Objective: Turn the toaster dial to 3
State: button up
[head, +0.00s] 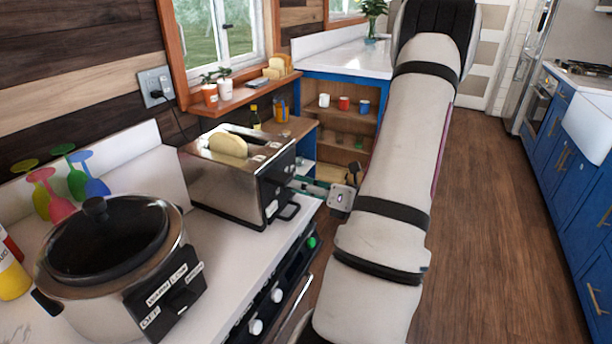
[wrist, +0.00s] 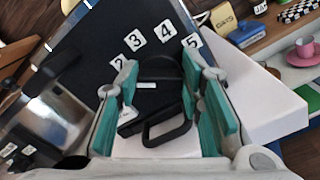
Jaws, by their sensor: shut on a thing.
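The toaster (head: 225,180) is a shiny metal box with a black end panel, standing on the white counter, with a bread slice (head: 228,145) in its top. In the wrist view its black panel (wrist: 95,50) shows white number tags 2, 3, 4 and 5 in an arc. The dark dial (wrist: 160,72) lies below the arc, between the teal fingers of my gripper (wrist: 163,78), which is shut on it. A black loop handle (wrist: 166,132) sits below the dial. In the head view my gripper (head: 309,187) is mostly hidden.
A slow cooker (head: 110,250) stands in front of the toaster on the counter, with coloured glasses (head: 75,180) behind it. A wooden shelf (head: 240,95) with small pots runs under the window. Open floor (head: 490,220) lies to the right.

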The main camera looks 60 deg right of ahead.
jog(key=m+p, duration=0.4)
jog(key=m, duration=0.1)
jog(key=shift+d+m, duration=0.1)
jog(key=shift+m, duration=0.2)
jog(key=m+p, duration=0.2)
jog(key=m, duration=0.1)
jog(key=m+p, duration=0.1)
jog(key=shift+f+m, duration=0.25)
jog(key=shift+m, duration=0.45)
jog(key=o, duration=1.2)
jog(key=shift+c, duration=0.2)
jog(key=s+d, duration=0.1)
jog(key=s, duration=1.1)
